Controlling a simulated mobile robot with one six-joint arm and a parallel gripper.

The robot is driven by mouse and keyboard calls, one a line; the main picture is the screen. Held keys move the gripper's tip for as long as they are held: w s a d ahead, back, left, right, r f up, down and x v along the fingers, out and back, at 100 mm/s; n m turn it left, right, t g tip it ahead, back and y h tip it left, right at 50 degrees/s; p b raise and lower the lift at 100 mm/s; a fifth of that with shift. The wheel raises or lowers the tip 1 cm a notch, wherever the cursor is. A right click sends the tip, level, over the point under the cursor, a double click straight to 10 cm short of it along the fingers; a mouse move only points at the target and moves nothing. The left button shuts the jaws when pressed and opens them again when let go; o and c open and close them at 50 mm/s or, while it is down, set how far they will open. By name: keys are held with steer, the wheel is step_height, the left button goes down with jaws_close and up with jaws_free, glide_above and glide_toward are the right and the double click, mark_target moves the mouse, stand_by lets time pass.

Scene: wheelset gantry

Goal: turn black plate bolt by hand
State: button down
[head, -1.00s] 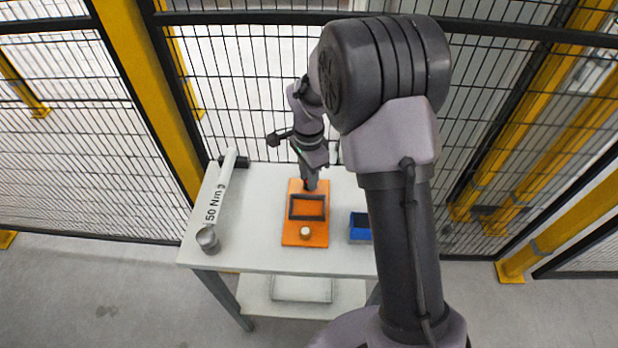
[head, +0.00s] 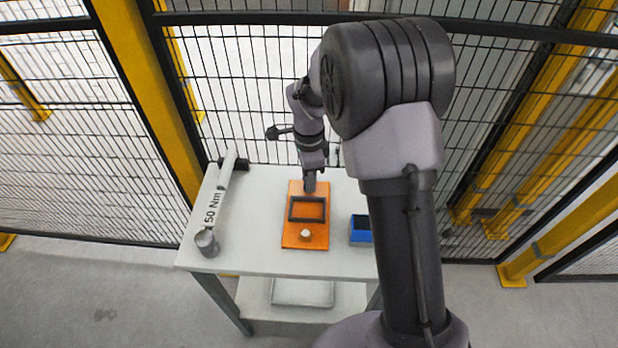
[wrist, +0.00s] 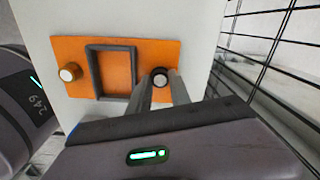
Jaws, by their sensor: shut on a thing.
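An orange plate (head: 291,232) lies on the white table, with a dark rectangular frame (head: 291,208) on its middle. In the wrist view, the black plate bolt (wrist: 160,74) is a dark round piece with a pale centre, at the plate's right end. My gripper (wrist: 162,84) is shut on this bolt, one finger on each side. In the head view, my gripper (head: 309,186) points down at the plate's far end and hides the bolt. A pale round bolt head (head: 306,233) sits at the plate's near end, also visible in the wrist view (wrist: 70,72).
A blue bin (head: 361,236) stands right of the plate, partly behind my arm. A torque wrench marked 50 Nm (head: 215,205) and a grey cylinder (head: 206,242) are at the table's left. Black mesh fencing (head: 260,80) rises close behind the table.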

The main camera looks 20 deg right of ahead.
steer(key=shift+w+r, duration=0.1)
steer(key=shift+r, duration=0.05)
steer(key=c, duration=1.5)
jaws_free()
step_height(320, 180, up, 17)
steer(key=p, duration=0.6)
steer(key=shift+r, duration=0.15)
